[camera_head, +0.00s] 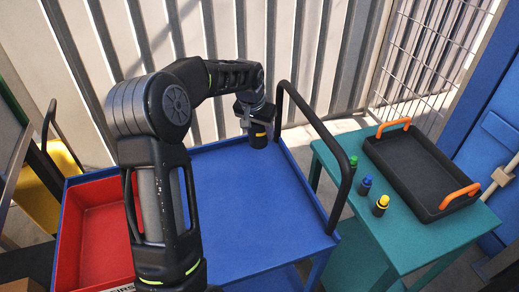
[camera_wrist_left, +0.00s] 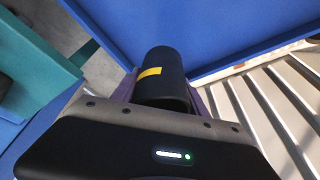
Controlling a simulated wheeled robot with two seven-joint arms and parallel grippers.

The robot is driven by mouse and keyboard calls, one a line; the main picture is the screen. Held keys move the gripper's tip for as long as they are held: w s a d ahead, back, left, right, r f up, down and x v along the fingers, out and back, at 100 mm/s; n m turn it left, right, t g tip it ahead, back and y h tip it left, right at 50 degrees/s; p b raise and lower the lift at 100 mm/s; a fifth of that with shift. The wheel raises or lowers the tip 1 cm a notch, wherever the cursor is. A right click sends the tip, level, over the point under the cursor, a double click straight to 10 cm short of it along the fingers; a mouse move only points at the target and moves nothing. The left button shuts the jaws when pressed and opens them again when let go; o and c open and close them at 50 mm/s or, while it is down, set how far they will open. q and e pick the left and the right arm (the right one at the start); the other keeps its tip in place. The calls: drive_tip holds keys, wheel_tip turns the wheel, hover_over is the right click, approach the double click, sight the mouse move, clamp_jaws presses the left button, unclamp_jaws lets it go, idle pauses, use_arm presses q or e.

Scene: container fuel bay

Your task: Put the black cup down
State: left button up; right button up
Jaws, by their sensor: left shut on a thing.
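The black cup (camera_head: 259,137) with a yellow band is in my left gripper (camera_head: 256,118), near the far right corner of the blue cart top (camera_head: 235,200). In the left wrist view the cup (camera_wrist_left: 165,78) sits between the fingers of my left gripper (camera_wrist_left: 160,100), which is shut on it. The blue cart surface (camera_wrist_left: 220,35) shows beyond it. I cannot tell whether the cup's base touches the cart. My right gripper is not in view.
A black handle (camera_head: 325,140) rises at the cart's right edge. A red bin (camera_head: 105,230) sits at the left. A teal table (camera_head: 420,245) at the right holds a black tray (camera_head: 415,170) with orange handles and green, blue and yellow-topped small items. The cart's middle is clear.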

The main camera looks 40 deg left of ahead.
sight(254, 125)
use_arm(q)
drive_tip(key=shift+f, duration=1.4)
drive_tip(key=shift+f, duration=1.9)
drive_tip(key=shift+f, duration=0.2)
drive_tip(key=o, duration=1.4)
drive_tip(key=shift+o, duration=0.2)
drive_tip(key=shift+r, duration=0.2)
drive_tip(key=v, duration=1.2)
